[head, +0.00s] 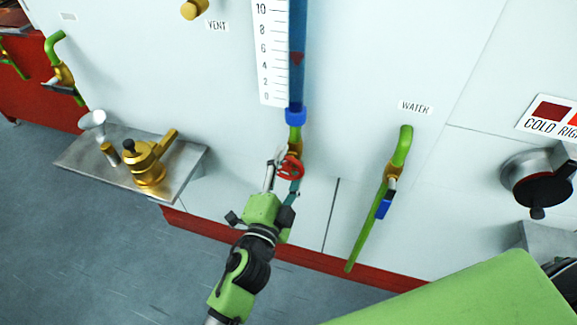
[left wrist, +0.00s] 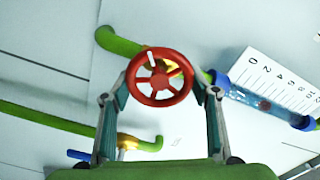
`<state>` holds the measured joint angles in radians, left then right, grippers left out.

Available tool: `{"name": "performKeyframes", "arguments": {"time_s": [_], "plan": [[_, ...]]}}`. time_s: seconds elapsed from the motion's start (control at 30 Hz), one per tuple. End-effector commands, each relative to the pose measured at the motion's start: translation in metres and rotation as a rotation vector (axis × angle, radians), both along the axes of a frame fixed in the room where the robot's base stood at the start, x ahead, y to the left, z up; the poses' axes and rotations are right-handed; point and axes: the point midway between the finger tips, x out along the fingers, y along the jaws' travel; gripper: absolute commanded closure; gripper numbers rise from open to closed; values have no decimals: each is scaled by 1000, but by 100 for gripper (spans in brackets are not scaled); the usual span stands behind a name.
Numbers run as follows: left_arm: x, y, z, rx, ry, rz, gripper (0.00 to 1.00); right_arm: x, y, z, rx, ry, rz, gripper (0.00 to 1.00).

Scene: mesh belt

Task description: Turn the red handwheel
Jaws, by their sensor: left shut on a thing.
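The red handwheel (head: 290,168) sits on a brass valve just below the blue sight tube (head: 297,60) in the head view. In the left wrist view the handwheel (left wrist: 159,76) faces me, with several spokes and a white mark on its upper part. My left gripper (head: 283,170) reaches up to the handwheel from below. In the left wrist view its two fingers (left wrist: 160,90) are on opposite sides of the rim and shut on it. My right gripper does not show; a large green arm part of mine fills the lower right of the head view.
A green pipe with a blue-handled valve (head: 384,208) stands right of the handwheel under the WATER label (head: 415,108). A metal shelf (head: 80,162) with a brass fitting (head: 148,165) juts out at left. A black knob (head: 540,185) is at far right.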

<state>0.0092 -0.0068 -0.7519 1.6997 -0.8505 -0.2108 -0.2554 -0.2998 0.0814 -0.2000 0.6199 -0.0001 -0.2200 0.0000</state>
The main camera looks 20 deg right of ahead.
Motion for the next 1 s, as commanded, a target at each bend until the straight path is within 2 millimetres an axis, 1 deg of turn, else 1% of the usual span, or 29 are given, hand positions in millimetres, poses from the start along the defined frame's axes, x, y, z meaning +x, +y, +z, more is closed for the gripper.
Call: {"name": "performKeyframes", "arguments": {"time_s": [0.23,0.67,0.7,0.73,0.77,1.0], "plan": [[0,0,0,46,-31,0,67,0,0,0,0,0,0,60],[0,0,0,51,-34,0,67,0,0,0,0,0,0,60],[0,0,0,51,-34,0,37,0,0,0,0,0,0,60],[0,0,0,51,-34,0,30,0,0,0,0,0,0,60],[0,0,0,51,-34,0,28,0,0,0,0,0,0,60],[0,0,0,50,-34,0,28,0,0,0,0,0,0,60]]}}
